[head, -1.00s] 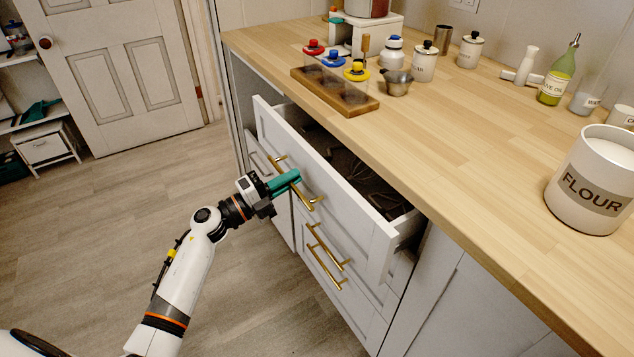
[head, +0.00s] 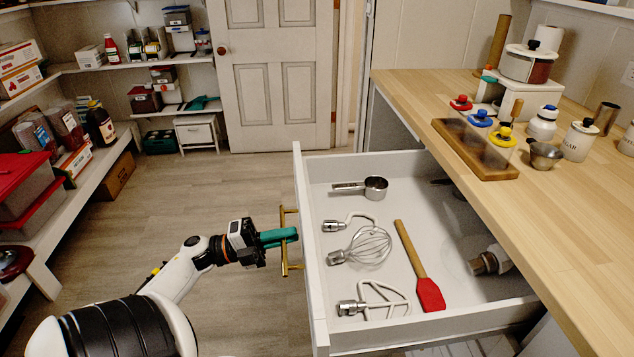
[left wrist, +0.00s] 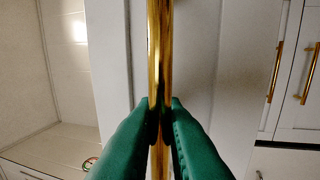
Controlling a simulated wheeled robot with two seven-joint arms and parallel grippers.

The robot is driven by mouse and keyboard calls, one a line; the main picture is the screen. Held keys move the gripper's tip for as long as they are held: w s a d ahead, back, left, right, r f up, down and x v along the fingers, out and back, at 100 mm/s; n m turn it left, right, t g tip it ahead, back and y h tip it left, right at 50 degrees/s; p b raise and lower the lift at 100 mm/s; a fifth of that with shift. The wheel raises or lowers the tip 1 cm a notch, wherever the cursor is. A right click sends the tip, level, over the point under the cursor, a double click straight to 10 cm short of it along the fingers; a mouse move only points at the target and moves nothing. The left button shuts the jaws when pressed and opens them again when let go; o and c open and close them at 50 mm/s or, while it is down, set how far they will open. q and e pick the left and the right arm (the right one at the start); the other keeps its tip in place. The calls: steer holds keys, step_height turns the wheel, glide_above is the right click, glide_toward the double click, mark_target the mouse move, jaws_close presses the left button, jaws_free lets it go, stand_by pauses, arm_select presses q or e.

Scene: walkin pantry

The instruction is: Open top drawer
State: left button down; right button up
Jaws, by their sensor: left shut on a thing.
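The top drawer (head: 314,240) is pulled far out from under the wooden counter. Its inside shows a measuring cup (head: 374,187), a whisk (head: 368,246), beater attachments (head: 378,300) and a red spatula (head: 430,294). A gold bar handle (head: 285,262) is on its front. My left gripper (head: 292,235), with green fingers, is shut on this handle. In the left wrist view the fingers (left wrist: 160,115) close on both sides of the gold handle bar (left wrist: 160,45). My right gripper is not in view.
Pantry shelves (head: 95,185) stand at the left. A white door (head: 280,75) is at the back. The floor left of the drawer is clear.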

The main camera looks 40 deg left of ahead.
arm_select(q)
steer(key=shift+r+v, duration=0.15)
steer(key=shift+v, duration=0.7)
steer(key=shift+r+v, duration=0.15)
steer(key=shift+v, duration=0.65)
steer(key=shift+r+v, duration=0.2)
steer(key=shift+v, duration=0.65)
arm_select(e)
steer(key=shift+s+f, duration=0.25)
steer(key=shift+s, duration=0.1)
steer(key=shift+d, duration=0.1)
arm_select(q)
steer(key=c, duration=1.6)
jaws_free()
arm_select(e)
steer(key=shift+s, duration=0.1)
arm_select(q)
steer(key=shift+o, duration=0.2)
steer(key=shift+s+a, duration=0.1)
steer(key=b+v, duration=0.1)
steer(key=v, duration=1.1)
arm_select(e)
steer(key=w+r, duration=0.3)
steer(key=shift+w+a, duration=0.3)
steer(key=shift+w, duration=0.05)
